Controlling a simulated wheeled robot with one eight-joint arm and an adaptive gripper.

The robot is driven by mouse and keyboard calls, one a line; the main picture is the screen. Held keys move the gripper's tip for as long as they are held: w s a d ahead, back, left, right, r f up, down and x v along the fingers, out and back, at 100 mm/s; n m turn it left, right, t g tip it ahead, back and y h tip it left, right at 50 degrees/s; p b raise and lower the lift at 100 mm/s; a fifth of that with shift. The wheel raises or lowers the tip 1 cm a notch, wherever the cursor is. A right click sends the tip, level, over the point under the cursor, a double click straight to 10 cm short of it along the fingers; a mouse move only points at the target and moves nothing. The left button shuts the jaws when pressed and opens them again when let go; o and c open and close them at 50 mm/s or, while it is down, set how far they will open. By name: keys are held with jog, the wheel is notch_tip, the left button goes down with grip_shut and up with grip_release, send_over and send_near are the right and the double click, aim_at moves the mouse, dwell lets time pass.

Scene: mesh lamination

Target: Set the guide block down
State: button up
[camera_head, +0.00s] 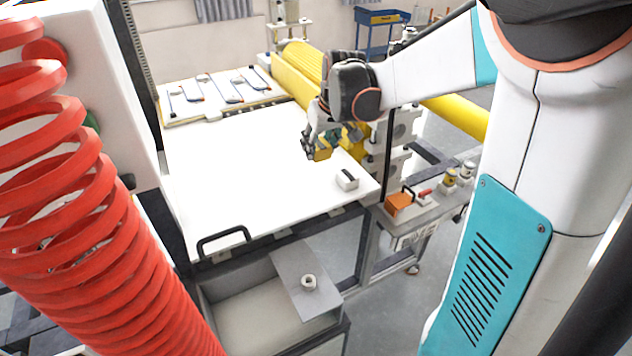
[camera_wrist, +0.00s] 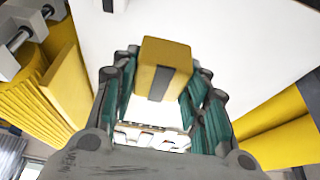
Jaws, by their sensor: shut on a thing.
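The guide block (camera_wrist: 151,55) is a yellow block with a dark grey strip; in the head view it (camera_head: 322,154) hangs at the fingertips over the right part of the white table (camera_head: 235,140). My gripper (camera_wrist: 160,80) is shut on the block, with its teal-padded fingers on both sides of it. In the head view my gripper (camera_head: 326,140) points down near the yellow rollers. The block looks close to the table surface; whether it touches is hard to tell.
A small white block with a dark handle (camera_head: 347,180) stands on the table nearer the front. Yellow rollers (camera_head: 300,72) flank the table's far right side. A rack of blue-edged pieces (camera_head: 220,92) lies at the back. An orange block (camera_head: 398,203) sits on the side bench. The table's middle is clear.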

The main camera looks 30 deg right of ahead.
notch_tip(320, 180, down, 13)
jog(key=shift+b, duration=1.1)
jog(key=shift+r, duration=0.1)
jog(key=o, duration=0.7)
jog(key=shift+f, duration=0.2)
jog(key=o, duration=0.4)
jog(key=shift+r, duration=0.1)
jog(key=shift+r, duration=0.15)
jog(key=p+v, duration=0.2)
jog(key=v, duration=1)
